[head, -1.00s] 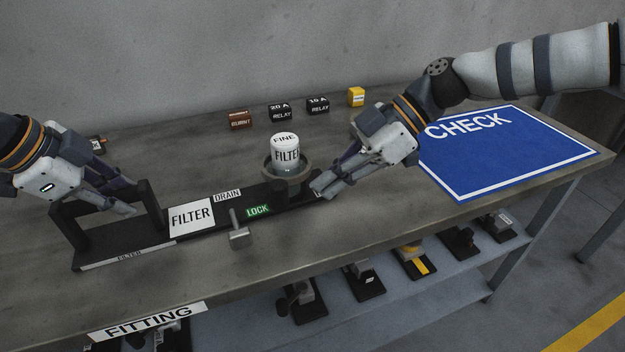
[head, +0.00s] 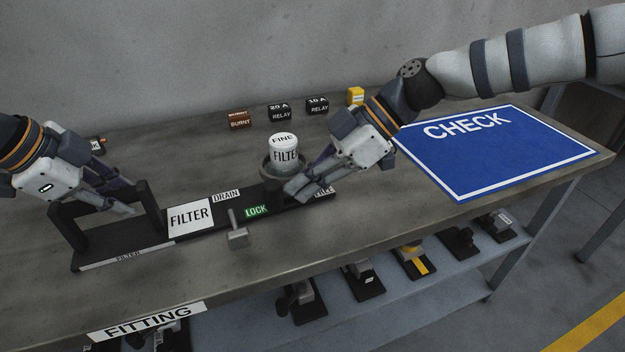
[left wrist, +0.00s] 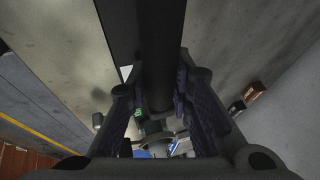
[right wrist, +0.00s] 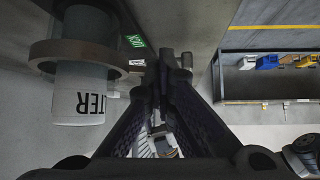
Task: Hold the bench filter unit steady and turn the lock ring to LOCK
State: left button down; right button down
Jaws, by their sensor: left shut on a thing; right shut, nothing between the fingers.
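The bench filter unit (head: 120,245) is a long black base with FILTER, DRAIN and green LOCK (head: 257,211) labels. My left gripper (head: 128,207) is shut on its black handle (head: 148,205), which also fills the left wrist view (left wrist: 158,45). A white FINE FILTER cartridge (head: 284,153) stands upright in the grey-brown lock ring (head: 268,164). My right gripper (head: 292,192) is shut and empty at the ring's front right side, hiding part of it. The right wrist view shows the ring (right wrist: 75,52) left of the fingers; contact cannot be told.
A grey T-handle (head: 238,237) sticks out at the unit's front. Small relay blocks (head: 280,111) and a yellow block (head: 355,96) stand at the back. A blue CHECK mat (head: 500,150) lies clear on the right. Several parts sit on the lower shelf (head: 430,262).

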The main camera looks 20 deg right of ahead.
pick_arm(q)
jog(key=shift+s+d+f, duration=0.1)
jog(key=shift+s+f, duration=0.15)
jog(key=shift+f, duration=0.3)
pick_arm(e)
jog(key=shift+s+a+f, duration=0.15)
jog(key=shift+d, duration=0.4)
jog(key=d, duration=0.2)
jog(key=d+r, duration=0.1)
jog(key=d, duration=0.1)
jog(key=shift+s+d, duration=0.1)
jog(key=shift+s, duration=0.3)
jog(key=v, duration=0.9)
jog(key=shift+s, duration=0.3)
jog(key=shift+f, duration=0.2)
pick_arm(q)
jog(key=c, duration=1.6)
grip_release()
jog(key=shift+o, duration=1.2)
jog(key=shift+w+r, duration=0.1)
jog(key=shift+w, duration=0.15)
jog(key=shift+r, duration=0.15)
pick_arm(e)
jog(key=shift+w, duration=0.1)
pick_arm(q)
jog(key=shift+r, duration=0.1)
pick_arm(e)
jog(key=shift+r, duration=0.1)
